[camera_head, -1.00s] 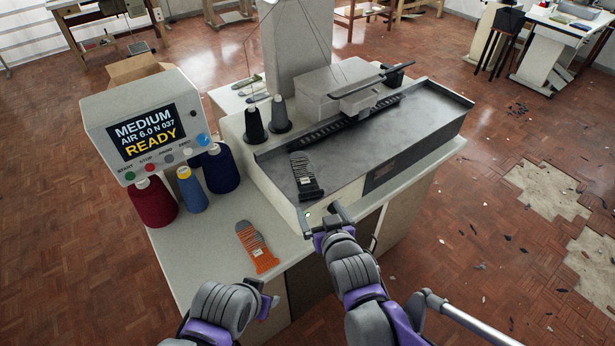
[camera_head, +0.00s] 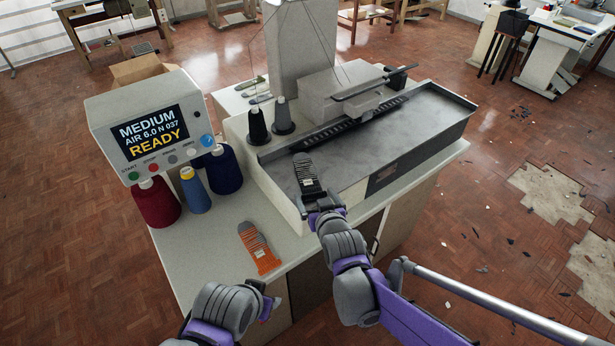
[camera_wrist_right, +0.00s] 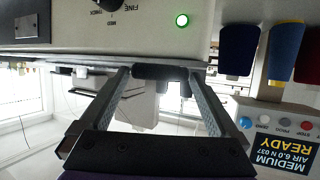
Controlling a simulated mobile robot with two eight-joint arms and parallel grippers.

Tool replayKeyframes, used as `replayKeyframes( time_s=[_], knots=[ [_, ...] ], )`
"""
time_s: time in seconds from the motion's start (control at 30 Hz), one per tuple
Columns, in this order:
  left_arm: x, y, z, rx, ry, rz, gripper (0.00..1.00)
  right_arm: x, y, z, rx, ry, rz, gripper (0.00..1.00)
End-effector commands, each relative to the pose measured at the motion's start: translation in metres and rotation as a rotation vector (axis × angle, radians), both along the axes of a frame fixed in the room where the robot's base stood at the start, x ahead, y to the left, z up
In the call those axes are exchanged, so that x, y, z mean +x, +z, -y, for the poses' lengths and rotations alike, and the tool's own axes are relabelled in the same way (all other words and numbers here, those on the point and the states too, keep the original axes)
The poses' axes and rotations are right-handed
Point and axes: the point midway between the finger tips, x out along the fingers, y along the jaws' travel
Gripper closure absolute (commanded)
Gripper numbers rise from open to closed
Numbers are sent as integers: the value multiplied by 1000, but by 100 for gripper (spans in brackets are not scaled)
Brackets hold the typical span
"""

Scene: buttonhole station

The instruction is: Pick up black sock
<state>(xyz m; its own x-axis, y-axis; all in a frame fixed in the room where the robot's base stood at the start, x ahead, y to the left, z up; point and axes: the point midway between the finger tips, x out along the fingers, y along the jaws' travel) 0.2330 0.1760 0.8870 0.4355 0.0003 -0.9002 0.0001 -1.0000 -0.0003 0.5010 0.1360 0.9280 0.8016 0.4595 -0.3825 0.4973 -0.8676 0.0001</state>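The black sock (camera_head: 306,172), with grey stripes and a pale label, lies near the front-left edge of the machine's grey tray top. My right gripper (camera_head: 320,202) is at the sock's near end, by the tray's front edge. Its fingers stand apart in the right wrist view (camera_wrist_right: 160,76). A dark piece spans the space between the fingertips there; I cannot tell whether it is the sock's end. The exact contact is hidden. My left gripper (camera_head: 268,297) is open and empty, low in front of the table.
An orange and grey sock (camera_head: 259,248) lies on the pale table (camera_head: 208,258). Red, blue and navy yarn cones (camera_head: 223,170) stand beside the display box (camera_head: 146,125), which reads READY.

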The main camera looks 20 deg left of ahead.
Motion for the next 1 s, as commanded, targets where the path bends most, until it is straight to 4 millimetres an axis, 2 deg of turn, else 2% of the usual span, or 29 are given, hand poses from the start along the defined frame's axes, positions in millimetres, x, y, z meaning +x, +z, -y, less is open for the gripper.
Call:
replayKeyframes(
  time_s=[0.03, 0.3, 0.33, 0.53, 0.63, 1.0],
  knots=[
    [0, 0, 0, 0, 0, 0, 50, 0, 0, 0, 0, 0, 0, 14],
    [0, 0, 0, 0, 0, 0, 50, 0, 0, 0, 0, 0, 0, 63],
    [0, 0, 0, 0, 0, 0, 50, 0, 0, 0, 0, 0, 0, 66],
    [0, 0, 0, 0, 0, 0, 50, 0, 1, 0, 0, 0, 0, 66],
    [0, 1, 0, 0, 0, 1, 50, 0, 8, 0, 0, 0, 0, 66],
    [3, 12, 0, 0, 0, 5, 50, 0, 78, 0, -1, 0, 0, 66]
  ],
)
